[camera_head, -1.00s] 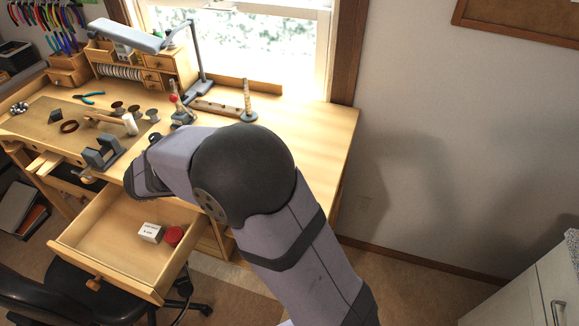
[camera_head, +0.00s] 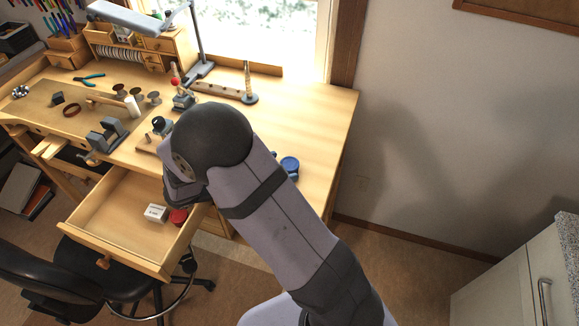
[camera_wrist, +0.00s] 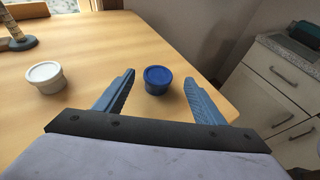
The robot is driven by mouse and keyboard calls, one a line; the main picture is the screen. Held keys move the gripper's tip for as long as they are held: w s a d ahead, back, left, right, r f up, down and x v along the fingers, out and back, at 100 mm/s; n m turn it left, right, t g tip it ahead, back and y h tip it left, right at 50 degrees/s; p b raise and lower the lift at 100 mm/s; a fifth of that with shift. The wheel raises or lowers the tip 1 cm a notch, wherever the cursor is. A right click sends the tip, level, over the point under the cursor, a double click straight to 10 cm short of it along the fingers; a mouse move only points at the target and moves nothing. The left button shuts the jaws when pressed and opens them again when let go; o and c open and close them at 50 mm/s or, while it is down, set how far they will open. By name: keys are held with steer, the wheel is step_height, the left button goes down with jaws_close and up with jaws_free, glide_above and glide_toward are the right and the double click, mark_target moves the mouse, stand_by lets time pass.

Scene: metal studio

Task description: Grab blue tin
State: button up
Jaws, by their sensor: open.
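The blue tin (camera_head: 289,167) is a small round tin near the right part of the bench top. In the wrist view the blue tin (camera_wrist: 158,82) stands upright on the wood, between and beyond the two blue-grey fingers. My gripper (camera_wrist: 159,77) is open and empty, with its fingers to the left and right of the tin in the picture; I cannot tell how far the tips are from it. In the head view my own arm hides most of the gripper.
A white tin (camera_wrist: 45,77) stands left of the fingers. A wooden post on a dark base (camera_head: 249,90) is at the back. The open drawer (camera_head: 120,240) holds a white box (camera_head: 156,213) and a red tin (camera_head: 179,217). The bench's right edge is close to the blue tin.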

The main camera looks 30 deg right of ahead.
mark_target(287, 164)
steer(key=shift+f+p+x, duration=0.2)
steer(key=shift+p+x, duration=0.95)
steer(key=shift+x, duration=1.4)
steer(key=shift+w+a, duration=0.1)
steer(key=shift+a, duration=0.05)
steer(key=shift+c, duration=0.4)
steer(key=c, duration=1.1)
steer(key=shift+r, duration=0.15)
steer(key=shift+r+b, duration=1.05)
steer(key=shift+r, duration=3.85)
